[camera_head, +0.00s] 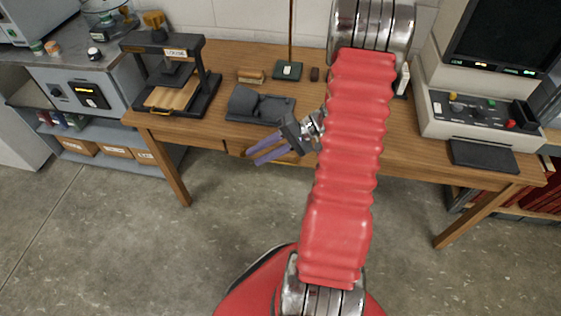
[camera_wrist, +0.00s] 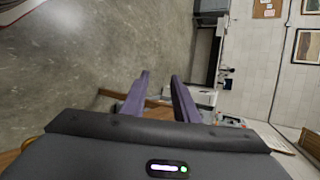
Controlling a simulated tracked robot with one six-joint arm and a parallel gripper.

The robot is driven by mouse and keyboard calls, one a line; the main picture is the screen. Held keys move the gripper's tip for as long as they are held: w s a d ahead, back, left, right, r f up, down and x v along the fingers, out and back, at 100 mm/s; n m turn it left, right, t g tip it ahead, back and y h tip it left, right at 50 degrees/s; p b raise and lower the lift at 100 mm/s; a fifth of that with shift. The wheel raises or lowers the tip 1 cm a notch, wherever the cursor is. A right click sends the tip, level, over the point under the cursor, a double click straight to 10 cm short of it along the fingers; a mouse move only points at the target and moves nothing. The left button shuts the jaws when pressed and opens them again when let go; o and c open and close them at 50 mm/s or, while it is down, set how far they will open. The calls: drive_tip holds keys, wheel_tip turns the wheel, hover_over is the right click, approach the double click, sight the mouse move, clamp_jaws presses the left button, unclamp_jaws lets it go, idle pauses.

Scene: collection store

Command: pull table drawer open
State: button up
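The wooden table (camera_head: 410,158) stands across the head view. Part of a drawer front (camera_head: 236,151) shows under its front edge, left of the middle. My gripper and arm hide much of it, and its handle cannot be made out. The drawer looks about flush with the table front. My gripper (camera_head: 253,157) hangs just in front of the table edge by the drawer, fingers pointing down-left. Its purple fingers are apart with nothing between them. They also show apart in the wrist view (camera_wrist: 160,75), with a strip of brown wood behind them. Contact with the drawer cannot be told.
A black press (camera_head: 172,75) stands at the table's left and a dark cradle (camera_head: 262,106) near its front edge. A console with a screen (camera_head: 475,110) stands at the right. The grey floor (camera_head: 120,240) before the table is clear.

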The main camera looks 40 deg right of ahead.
drive_tip(key=s+d+f+m+t+h, duration=0.1)
drive_tip(key=s+d+f+m+t, duration=0.1)
drive_tip(key=d+f+m+t, duration=0.55)
drive_tip(key=m+t+h, duration=0.2)
drive_tip(key=t+h, duration=0.1)
drive_tip(key=h, duration=0.2)
approach(280, 162)
drive_tip(key=v, duration=0.3)
drive_tip(key=shift+s+d+f+n, duration=0.15)
drive_tip(key=shift+n, duration=0.1)
drive_tip(key=x, duration=1.3)
drive_tip(key=shift+w+f, duration=0.1)
drive_tip(key=shift+w, duration=0.3)
drive_tip(key=shift+c, duration=0.6)
clamp_jaws()
